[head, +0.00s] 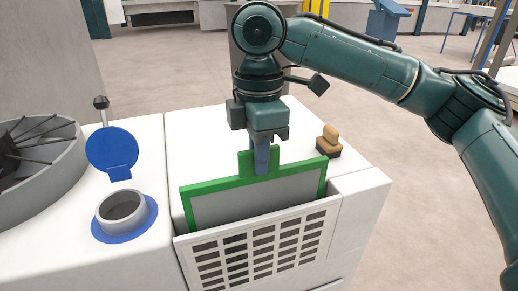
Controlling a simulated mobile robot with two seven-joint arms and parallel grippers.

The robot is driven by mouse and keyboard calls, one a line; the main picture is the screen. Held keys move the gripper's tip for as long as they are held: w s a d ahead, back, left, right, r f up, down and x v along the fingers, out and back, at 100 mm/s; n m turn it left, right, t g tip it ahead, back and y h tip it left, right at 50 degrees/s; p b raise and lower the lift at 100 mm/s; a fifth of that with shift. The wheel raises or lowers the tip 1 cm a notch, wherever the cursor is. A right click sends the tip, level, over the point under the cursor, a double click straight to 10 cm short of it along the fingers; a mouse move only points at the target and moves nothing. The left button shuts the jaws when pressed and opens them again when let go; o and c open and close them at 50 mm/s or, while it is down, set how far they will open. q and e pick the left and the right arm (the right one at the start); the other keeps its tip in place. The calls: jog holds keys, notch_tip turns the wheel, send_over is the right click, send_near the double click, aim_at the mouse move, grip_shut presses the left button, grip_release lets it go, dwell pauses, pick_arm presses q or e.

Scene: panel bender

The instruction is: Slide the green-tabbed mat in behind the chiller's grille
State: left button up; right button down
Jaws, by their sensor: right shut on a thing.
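The mat (262,202) is a grey panel in a green frame with a green tab (245,163) at the middle of its top edge. It stands nearly upright just behind the white slotted grille (262,249) of the chiller (205,136). Its lower part is hidden by the grille, and its upper part shows above the grille's top edge. My right gripper (262,160) comes down from above and is shut on the green tab. My left gripper is not in view.
A blue round cap (112,150) stands open beside a grey filler neck (122,206) on the chiller's top at left. A round fan guard (40,165) is at the far left. A wooden-handled brush (328,142) lies right of the gripper, near the top's right edge.

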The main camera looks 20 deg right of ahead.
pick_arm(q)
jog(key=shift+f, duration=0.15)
pick_arm(e)
jog(key=shift+f, duration=1.1)
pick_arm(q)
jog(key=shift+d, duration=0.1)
pick_arm(e)
jog(key=c, duration=1.4)
grip_release()
pick_arm(q)
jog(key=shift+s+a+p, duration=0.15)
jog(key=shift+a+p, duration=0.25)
jog(key=shift+p, duration=0.2)
pick_arm(e)
notch_tip(320, 180, up, 13)
jog(key=shift+r, duration=0.1)
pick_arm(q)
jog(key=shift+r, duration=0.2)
